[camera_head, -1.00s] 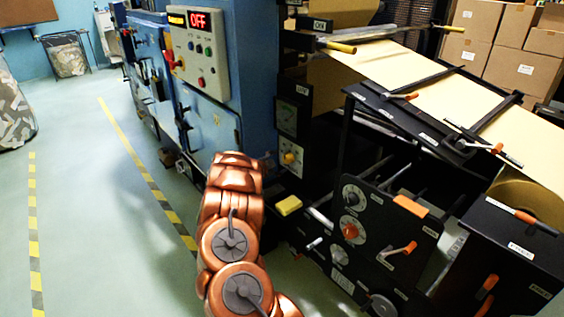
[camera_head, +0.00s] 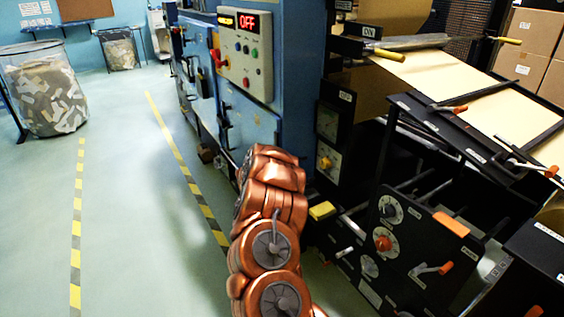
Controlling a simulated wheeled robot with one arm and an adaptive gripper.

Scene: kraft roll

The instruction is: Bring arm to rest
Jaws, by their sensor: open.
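My copper-coloured arm (camera_head: 268,235) rises from the bottom edge at the lower middle of the head view. Its links are folded close together, with grey round joint caps facing me. The top link stands in front of the blue machine's (camera_head: 300,60) lower part. I cannot tell whether the arm touches anything. My gripper does not show in this view.
The black kraft roll unwinder (camera_head: 430,235), with knobs and orange handles, stands close to the arm's right. A yellow block (camera_head: 322,211) sits beside the arm. A control panel (camera_head: 245,55) reads OFF. Open floor (camera_head: 130,200) with striped tape lies left; a scrap bin (camera_head: 45,90) stands far left.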

